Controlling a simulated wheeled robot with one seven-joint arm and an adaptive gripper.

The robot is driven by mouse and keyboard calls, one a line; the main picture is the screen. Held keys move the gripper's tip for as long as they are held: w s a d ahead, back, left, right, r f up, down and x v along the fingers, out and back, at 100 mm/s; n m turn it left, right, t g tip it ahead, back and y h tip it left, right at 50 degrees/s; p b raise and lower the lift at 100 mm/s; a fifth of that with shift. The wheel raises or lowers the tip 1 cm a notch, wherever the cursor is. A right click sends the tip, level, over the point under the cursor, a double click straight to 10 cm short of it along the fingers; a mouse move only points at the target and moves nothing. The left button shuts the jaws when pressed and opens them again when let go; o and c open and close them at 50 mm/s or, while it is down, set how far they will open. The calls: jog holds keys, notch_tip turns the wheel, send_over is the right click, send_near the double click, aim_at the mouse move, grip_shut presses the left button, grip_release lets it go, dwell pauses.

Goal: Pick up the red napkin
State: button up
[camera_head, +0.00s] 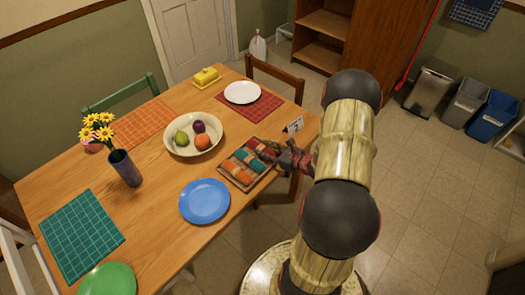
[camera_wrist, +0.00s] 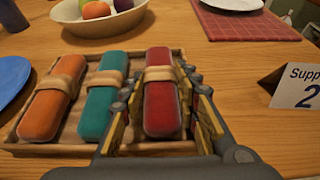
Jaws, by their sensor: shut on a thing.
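The red napkin (camera_wrist: 162,108) is a rolled cloth with a tan ring around it. It lies at the right end of a wooden tray (camera_wrist: 35,148) in the wrist view, beside a teal napkin (camera_wrist: 100,104) and an orange napkin (camera_wrist: 45,108). My gripper (camera_wrist: 164,82) has one finger on each side of the red napkin and is shut on it. I cannot tell whether it is clear of the tray's floor. In the head view my gripper (camera_head: 277,155) reaches the tray's right end from the right and partly hides the red napkin.
A fruit bowl (camera_head: 193,148) stands behind the tray and a blue plate (camera_head: 204,201) to its front left. A numbered card (camera_head: 293,125) stands near the table's right edge. A white plate (camera_head: 242,92) sits on a red placemat (camera_head: 266,106) farther back.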

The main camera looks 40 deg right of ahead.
aim_at(266, 151)
jog(key=shift+r, duration=0.1)
jog(key=shift+c, duration=0.3)
jog(key=shift+r, duration=0.2)
jog(key=r+p, duration=0.1)
jog(key=r, duration=0.2)
jog(key=shift+s+r, duration=0.2)
jog(key=s+r+p, duration=0.1)
jog(key=s+r, duration=0.1)
jog(key=s+r+p, duration=0.2)
jog(key=r, duration=0.1)
jog(key=shift+s+r, duration=0.3)
jog(key=p+v, duration=0.2)
jog(key=v, duration=0.7)
jog(key=shift+s+a, duration=0.35)
jog(key=shift+a, duration=0.3)
jog(key=shift+f, duration=0.1)
